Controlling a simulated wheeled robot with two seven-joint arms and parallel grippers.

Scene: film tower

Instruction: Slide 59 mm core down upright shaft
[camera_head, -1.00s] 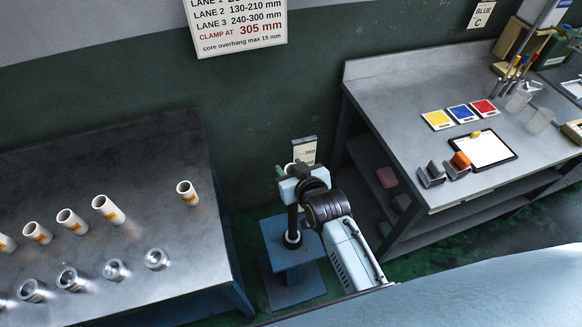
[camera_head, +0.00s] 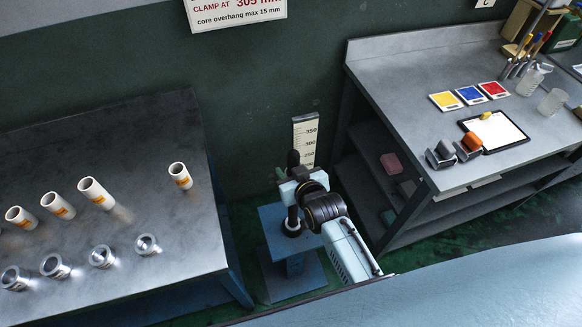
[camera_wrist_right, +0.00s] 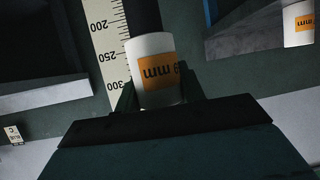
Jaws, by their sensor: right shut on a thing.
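My right gripper (camera_head: 297,181) is at the upper part of the upright dark shaft (camera_head: 292,212). A dark tip (camera_head: 293,158) shows above the gripper. In the right wrist view the gripper is shut on a white core (camera_wrist_right: 152,60) with an orange label ending in "mm"; its number is partly hidden. The jaws hide much of this core in the head view. It seems lined up with the shaft, but I cannot tell how far it is around it. A white ring (camera_head: 292,230) lies at the shaft's foot on the blue stand (camera_head: 270,217). My left gripper is not in view.
A grey table (camera_head: 130,140) at left holds several labelled white cores (camera_head: 180,175) and metal rings (camera_head: 147,245). A scale (camera_head: 305,135) stands behind the shaft. A workbench (camera_head: 400,90) at right holds coloured cards, a clipboard (camera_head: 492,132) and cups.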

